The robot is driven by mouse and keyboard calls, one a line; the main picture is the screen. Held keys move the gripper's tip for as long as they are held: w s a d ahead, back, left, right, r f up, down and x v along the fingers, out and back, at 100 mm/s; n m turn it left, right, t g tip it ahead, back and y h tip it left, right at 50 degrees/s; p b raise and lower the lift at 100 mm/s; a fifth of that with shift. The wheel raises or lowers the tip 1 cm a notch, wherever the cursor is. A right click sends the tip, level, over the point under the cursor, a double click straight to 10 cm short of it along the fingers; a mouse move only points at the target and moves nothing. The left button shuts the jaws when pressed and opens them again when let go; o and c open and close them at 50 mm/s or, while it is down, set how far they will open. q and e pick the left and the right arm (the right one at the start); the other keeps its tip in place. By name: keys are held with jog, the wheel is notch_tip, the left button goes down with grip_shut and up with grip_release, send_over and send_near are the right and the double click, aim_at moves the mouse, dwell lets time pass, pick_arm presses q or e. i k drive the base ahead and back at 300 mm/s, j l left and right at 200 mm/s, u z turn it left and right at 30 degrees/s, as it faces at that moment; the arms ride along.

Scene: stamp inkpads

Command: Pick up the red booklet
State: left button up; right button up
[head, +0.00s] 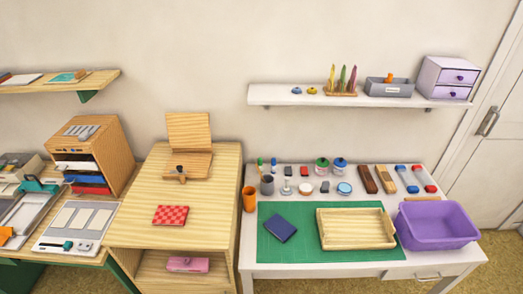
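A red booklet (171,215) with a checked pattern lies flat on the light wooden cabinet top (135,228), near its front middle. Nothing covers it. Neither of my grippers shows in the head view, so I cannot see whether they are open or shut.
A wooden stand (187,160) is behind the booklet. On the right, a white table (300,271) holds a green mat (270,240), a dark blue booklet (281,228), a wooden tray (357,246) and a purple bin (435,240). The cabinet top around the booklet is clear.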

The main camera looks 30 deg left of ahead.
aim_at(166, 215)
jog(key=u, duration=1.95)
jog(key=z, duration=0.45)
jog(key=j+z, duration=1.05)
jog(key=j, duration=0.1)
